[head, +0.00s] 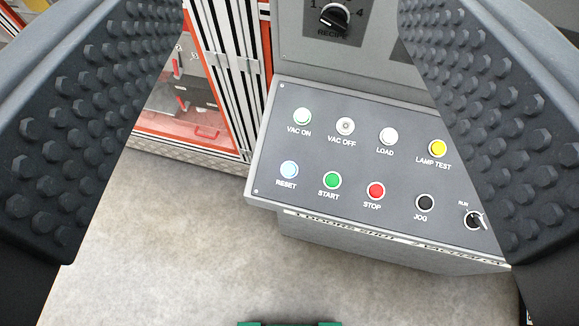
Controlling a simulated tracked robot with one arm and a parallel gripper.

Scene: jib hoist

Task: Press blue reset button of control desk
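The control desk (300,200) has a grey sloped panel with labelled buttons in the middle and right of the head view. The reset button (289,169) is pale blue, at the left end of the lower row, above the label RESET. My gripper (290,130) shows as two dark studded fingers at the left and right edges. They are wide apart with nothing between them. The panel lies beyond the fingers, and the right finger covers part of its right side. I see no contact with the button.
Near the reset button are the green START button (332,180), the red STOP button (376,190) and the whitish VAC ON button (302,117). A RECIPE knob (335,16) sits above. An orange-framed cabinet (247,85) stands behind on the left. Bare grey floor (150,240) lies at lower left.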

